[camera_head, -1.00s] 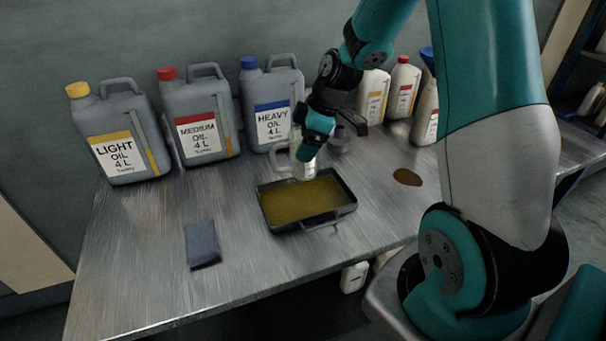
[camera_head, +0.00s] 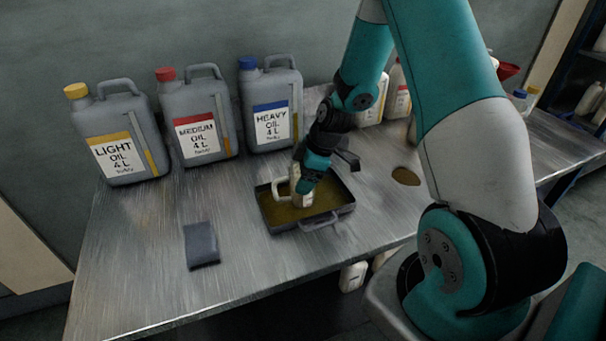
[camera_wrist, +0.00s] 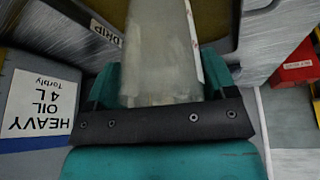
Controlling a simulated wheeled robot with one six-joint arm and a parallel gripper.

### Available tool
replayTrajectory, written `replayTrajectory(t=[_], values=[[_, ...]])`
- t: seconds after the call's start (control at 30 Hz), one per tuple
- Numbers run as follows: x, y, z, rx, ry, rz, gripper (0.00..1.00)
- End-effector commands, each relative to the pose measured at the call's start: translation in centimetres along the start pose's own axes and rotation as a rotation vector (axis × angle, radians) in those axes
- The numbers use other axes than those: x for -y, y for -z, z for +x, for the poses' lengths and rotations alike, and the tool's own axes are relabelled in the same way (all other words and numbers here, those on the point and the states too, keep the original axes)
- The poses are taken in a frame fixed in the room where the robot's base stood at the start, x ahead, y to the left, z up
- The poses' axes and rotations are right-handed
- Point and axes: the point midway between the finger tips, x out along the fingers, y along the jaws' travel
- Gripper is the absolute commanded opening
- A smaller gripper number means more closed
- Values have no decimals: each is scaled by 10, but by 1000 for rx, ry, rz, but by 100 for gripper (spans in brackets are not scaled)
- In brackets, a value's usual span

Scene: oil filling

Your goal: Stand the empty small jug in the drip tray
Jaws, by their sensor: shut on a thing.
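The small jug is pale and translucent with a looped handle (camera_head: 282,189); its body (camera_head: 303,199) shows below my gripper. My gripper (camera_head: 309,186) is shut on the jug and holds it over or in the drip tray. The drip tray (camera_head: 270,222) is dark, shallow and rectangular, with yellow-brown oil in it. I cannot tell whether the jug's base touches the tray floor. In the wrist view the jug (camera_wrist: 160,55) fills the middle between my gripper's teal fingers (camera_wrist: 162,85), and the tray's rim with a DRIP label (camera_wrist: 104,33) is beside it.
Grey cans of light (camera_head: 117,140), medium (camera_head: 195,120) and heavy oil (camera_head: 272,110) stand along the back. A folded dark cloth (camera_head: 201,245) lies front left. A brown oil spot (camera_head: 405,176) is right of the tray. Pale bottles stand behind my arm.

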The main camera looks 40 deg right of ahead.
Motion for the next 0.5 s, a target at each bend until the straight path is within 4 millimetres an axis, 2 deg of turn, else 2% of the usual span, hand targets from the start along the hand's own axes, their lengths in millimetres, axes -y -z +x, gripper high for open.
replayTrajectory(t=[0.03,0.1,0.33,0.5], values=[[0,0,1,0,0,0,85],[0,0,0,0,0,0,100],[0,0,-1,0,0,0,100],[-1,1,-16,-1,-4,0,100]])
